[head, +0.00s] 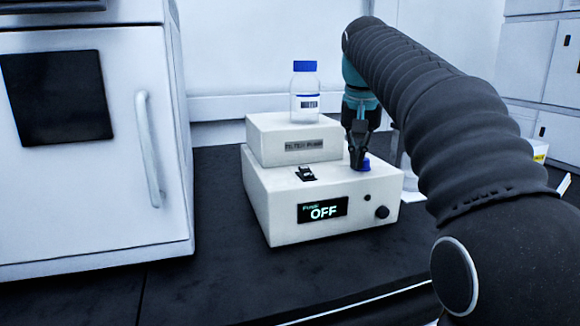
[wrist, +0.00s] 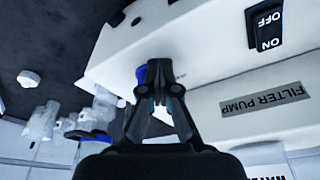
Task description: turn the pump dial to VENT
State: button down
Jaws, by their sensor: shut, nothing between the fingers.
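The white pump unit (head: 285,195) stands on the dark bench, its front display (head: 322,209) reading "OFF". A blue knob (head: 365,164) sits on top of its lower box at the right; it also shows in the wrist view (wrist: 141,73), partly hidden by my fingers. A round black knob (head: 382,212) is on the front face, right of the display. My gripper (head: 357,164) points down with its fingers shut and empty, its tips (wrist: 158,68) right by the blue knob. I cannot tell whether they touch it. No VENT marking is legible.
A black ON/OFF rocker switch (head: 305,173) is on the lower box. A blue-capped bottle (head: 305,92) stands on the upper box, labelled "FILTER PUMP" (wrist: 268,98). A white cabinet (head: 85,200) is at left. Clear glassware (wrist: 43,122) stands beside the pump.

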jog(key=shift+s+d+p, duration=0.2)
jog(key=shift+d+p, duration=0.45)
jog(key=shift+p, duration=0.2)
jog(key=shift+d+p, duration=0.6)
jog(key=shift+p, duration=0.2)
jog(key=shift+s, duration=0.15)
jog(key=shift+s+d, duration=0.1)
jog(key=shift+s, duration=0.15)
jog(key=shift+r, duration=3)
